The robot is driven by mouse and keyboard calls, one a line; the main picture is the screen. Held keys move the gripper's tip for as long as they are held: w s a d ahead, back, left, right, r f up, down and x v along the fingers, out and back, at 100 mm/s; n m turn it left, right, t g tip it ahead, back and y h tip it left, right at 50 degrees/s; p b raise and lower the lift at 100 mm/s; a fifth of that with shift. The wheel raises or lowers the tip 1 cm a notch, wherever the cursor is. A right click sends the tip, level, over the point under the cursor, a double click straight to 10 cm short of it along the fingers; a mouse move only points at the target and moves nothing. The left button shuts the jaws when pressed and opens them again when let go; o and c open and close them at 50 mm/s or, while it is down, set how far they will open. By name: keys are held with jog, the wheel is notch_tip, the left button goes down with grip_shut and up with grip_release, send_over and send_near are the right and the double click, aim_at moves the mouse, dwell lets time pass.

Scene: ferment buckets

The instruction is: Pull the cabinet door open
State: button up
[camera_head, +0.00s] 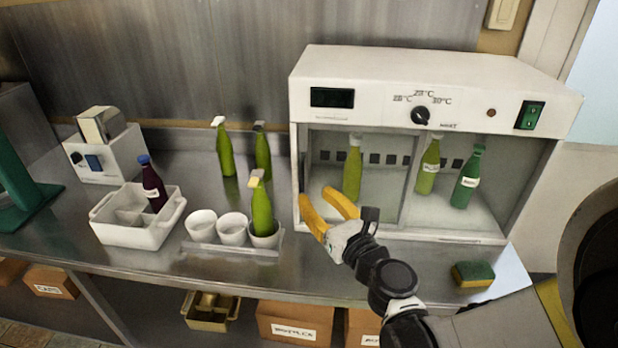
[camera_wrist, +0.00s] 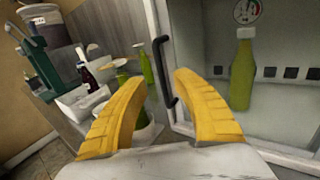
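The white cabinet (camera_head: 365,92) stands at the right of the steel counter, with a temperature knob on its top panel. Its front has a clear pane, through which green bottles show. In the wrist view, a black vertical bar handle (camera_wrist: 162,72) is on the pale frame at the left edge of the cabinet front (camera_wrist: 200,30). My gripper (camera_head: 322,208) is in front of the cabinet's lower left, its yellow fingers apart. In the wrist view, the handle appears between the spread fingertips (camera_wrist: 160,82), with no visible contact. The handle is hard to make out in the head view.
Left of the cabinet, a rack with white cups (camera_head: 232,230) holds a green bottle (camera_head: 262,208). Two green bottles (camera_head: 225,152) stand behind. A white tub (camera_head: 130,232) with a dark bottle is farther left. A sponge (camera_head: 472,273) lies near the front right edge.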

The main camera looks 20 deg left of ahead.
aim_at(303, 181)
jog(key=b+x, duration=0.1)
jog(key=x, duration=0.6)
jog(key=shift+w+a, duration=0.15)
jog(key=shift+a, duration=0.1)
grip_shut()
